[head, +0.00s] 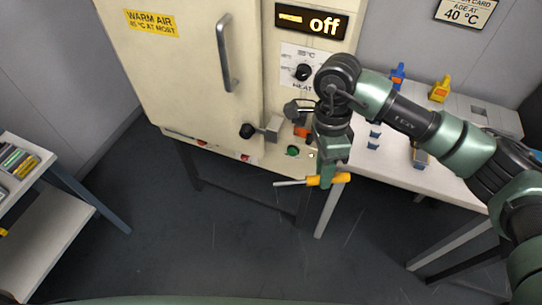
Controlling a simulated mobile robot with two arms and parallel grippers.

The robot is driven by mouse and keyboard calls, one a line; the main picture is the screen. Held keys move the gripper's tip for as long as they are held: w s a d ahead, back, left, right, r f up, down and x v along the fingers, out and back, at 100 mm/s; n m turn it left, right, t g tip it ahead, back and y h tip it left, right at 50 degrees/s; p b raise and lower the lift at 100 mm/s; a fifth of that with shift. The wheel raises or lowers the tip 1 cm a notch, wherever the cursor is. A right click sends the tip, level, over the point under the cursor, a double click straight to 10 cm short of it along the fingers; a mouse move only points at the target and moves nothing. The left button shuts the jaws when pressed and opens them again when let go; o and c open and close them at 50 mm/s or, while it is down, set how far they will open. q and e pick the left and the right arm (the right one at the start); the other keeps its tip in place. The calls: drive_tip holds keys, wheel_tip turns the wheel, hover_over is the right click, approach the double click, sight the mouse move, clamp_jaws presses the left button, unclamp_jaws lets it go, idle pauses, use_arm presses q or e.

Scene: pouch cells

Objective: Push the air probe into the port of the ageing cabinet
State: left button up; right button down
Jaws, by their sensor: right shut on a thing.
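The ageing cabinet (185,75) is a cream box with a closed door, a vertical handle and a display reading "off". My right gripper (327,181) is shut on the air probe, holding it by its orange grip. The probe's thin metal rod (290,183) points left, roughly level, in the air in front of the cabinet's lower edge. The probe is apart from the cabinet in this view. I cannot make out for certain which opening is the port. My arm covers part of the cabinet's lower right front. My left gripper is not in view.
A heat dial (303,72) and a green button (292,151) are on the cabinet front. A white table (400,165) at right carries small blue and yellow items. A shelf unit (50,160) stands at far left. The floor (210,240) in front is clear.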

use_arm(q)
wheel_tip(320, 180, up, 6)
drive_tip(key=p, duration=0.5)
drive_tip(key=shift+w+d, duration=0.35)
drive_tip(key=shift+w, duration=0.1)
use_arm(e)
drive_tip(key=w+a+f+m+t+y, duration=0.1)
drive_tip(key=a+m, duration=0.4)
drive_tip(key=m, duration=0.6)
drive_tip(key=w+a+f+m+t+y, duration=0.1)
drive_tip(key=a+m, duration=0.4)
drive_tip(key=m, duration=0.7)
drive_tip(key=shift+w+a+f+m+t+y, duration=0.3)
drive_tip(key=shift+w+f+t, duration=0.3)
drive_tip(key=shift+w+f, duration=0.3)
drive_tip(key=shift+d, duration=0.1)
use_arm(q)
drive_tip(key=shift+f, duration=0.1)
use_arm(e)
drive_tip(key=shift+w, duration=0.1)
